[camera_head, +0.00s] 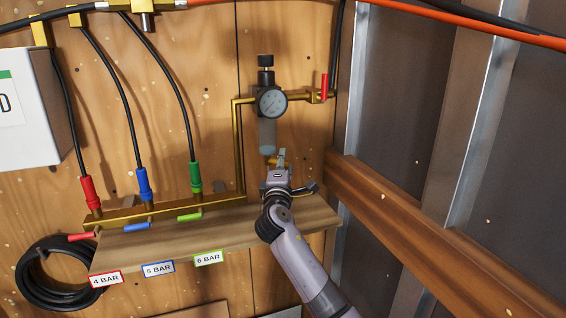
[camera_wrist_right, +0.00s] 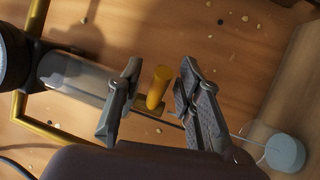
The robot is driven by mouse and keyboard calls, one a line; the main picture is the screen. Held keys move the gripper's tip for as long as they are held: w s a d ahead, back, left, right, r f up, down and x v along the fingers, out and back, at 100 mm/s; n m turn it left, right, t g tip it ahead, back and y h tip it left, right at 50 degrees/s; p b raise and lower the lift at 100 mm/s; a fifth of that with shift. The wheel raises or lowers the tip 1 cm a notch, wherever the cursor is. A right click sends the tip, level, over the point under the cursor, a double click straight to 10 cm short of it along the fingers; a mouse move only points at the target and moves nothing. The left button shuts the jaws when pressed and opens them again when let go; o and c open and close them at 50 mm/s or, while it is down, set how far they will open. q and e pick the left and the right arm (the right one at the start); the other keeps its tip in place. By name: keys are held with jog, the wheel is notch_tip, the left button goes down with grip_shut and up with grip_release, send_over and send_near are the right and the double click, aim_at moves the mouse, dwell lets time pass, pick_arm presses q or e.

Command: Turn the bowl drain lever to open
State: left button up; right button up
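The bowl drain lever (camera_wrist_right: 159,87) is a short yellow handle under the clear filter bowl (camera_wrist_right: 72,78). In the head view, the bowl (camera_head: 268,133) hangs below the round gauge (camera_head: 271,102), and only a small yellow bit of the lever (camera_head: 272,161) shows beside my gripper. My right gripper (camera_head: 281,158) is just below the bowl. In the right wrist view, its two fingers (camera_wrist_right: 160,72) are open, one on each side of the lever, with visible gaps. Whether the fingers overlap the lever in depth is unclear. My left gripper is not in view.
A wooden shelf (camera_head: 305,215) lies below, with red, blue and green hose fittings and levers on a brass manifold (camera_head: 120,213). A red-handled valve (camera_head: 324,87) is right of the gauge. A grey round object (camera_wrist_right: 285,152) on a thin line shows in the wrist view.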

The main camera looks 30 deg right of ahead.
grip_shut()
dwell(0.3)
jog(key=shift+f, duration=0.1)
dwell(0.5)
